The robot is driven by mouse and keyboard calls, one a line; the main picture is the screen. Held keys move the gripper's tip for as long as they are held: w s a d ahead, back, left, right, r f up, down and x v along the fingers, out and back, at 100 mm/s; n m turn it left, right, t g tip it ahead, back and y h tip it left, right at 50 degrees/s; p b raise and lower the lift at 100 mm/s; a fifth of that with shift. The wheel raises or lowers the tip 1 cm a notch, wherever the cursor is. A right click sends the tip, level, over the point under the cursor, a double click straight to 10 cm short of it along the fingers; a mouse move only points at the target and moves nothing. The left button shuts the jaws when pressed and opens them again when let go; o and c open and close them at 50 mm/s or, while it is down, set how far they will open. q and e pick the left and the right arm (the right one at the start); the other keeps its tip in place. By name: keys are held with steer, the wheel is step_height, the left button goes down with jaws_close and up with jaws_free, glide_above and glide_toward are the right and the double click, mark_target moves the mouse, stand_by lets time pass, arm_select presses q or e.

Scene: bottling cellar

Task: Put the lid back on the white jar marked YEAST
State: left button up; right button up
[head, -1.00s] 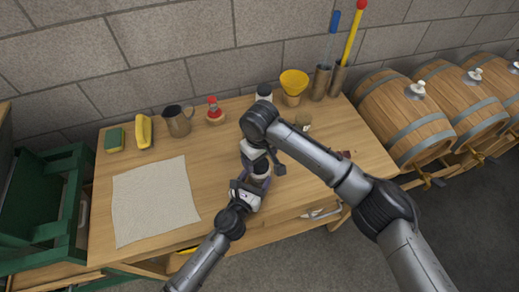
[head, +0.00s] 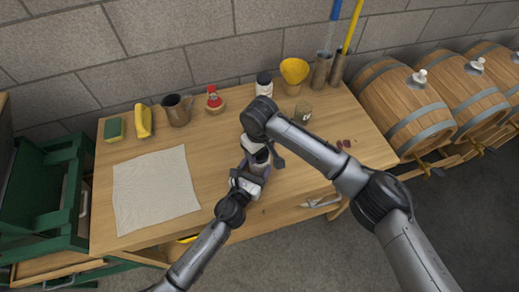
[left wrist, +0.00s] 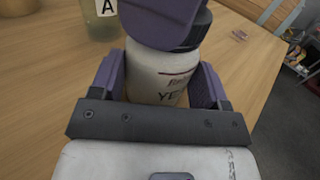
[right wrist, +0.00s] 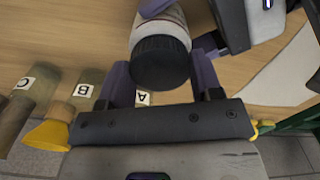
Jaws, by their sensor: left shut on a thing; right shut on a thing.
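The white jar marked YEAST (left wrist: 160,80) is upright between the fingers of my left gripper (left wrist: 160,85), which is shut on it. In the head view my left gripper (head: 251,175) holds it above the front middle of the table. The black lid (right wrist: 160,62) is at the jar's mouth, between the fingers of my right gripper (right wrist: 160,75), which is shut on it. The lid also shows in the left wrist view (left wrist: 201,32), partly behind a purple right finger. Whether it is fully seated cannot be told. In the head view my right gripper (head: 263,150) largely hides lid and jar.
Barrels (head: 402,108) stand at right.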

steer(key=c, duration=0.3)
steer(key=o, duration=1.1)
step_height(320, 180, up, 12)
arm_select(q)
steer(key=o, duration=1.8)
